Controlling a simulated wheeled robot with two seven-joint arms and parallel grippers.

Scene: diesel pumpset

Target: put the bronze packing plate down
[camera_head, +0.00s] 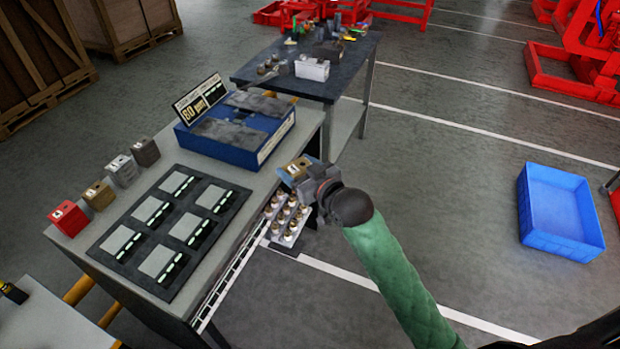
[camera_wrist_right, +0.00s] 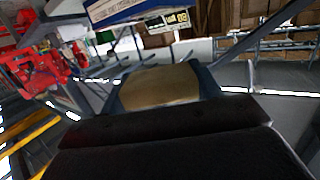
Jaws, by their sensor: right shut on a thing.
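My right gripper (camera_head: 303,172) is shut on the bronze packing plate (camera_head: 296,167), a small tan-gold piece. It is at the right edge of the grey table (camera_head: 262,192), near the blue box; I cannot tell whether it touches anything below. In the right wrist view the plate (camera_wrist_right: 158,86) shows as a tan face between the fingers, with the dark gripper body in front. The black mat (camera_head: 172,236) on the table has several pale square pads. My left gripper is not in view.
Red (camera_head: 69,217), gold (camera_head: 98,194), pale grey (camera_head: 122,170) and brown (camera_head: 145,151) blocks line the mat's left side. A blue box (camera_head: 240,130) with a sign stands at the back. A rack of bottles (camera_head: 287,219) is below my gripper. A blue crate (camera_head: 560,215) is on the floor.

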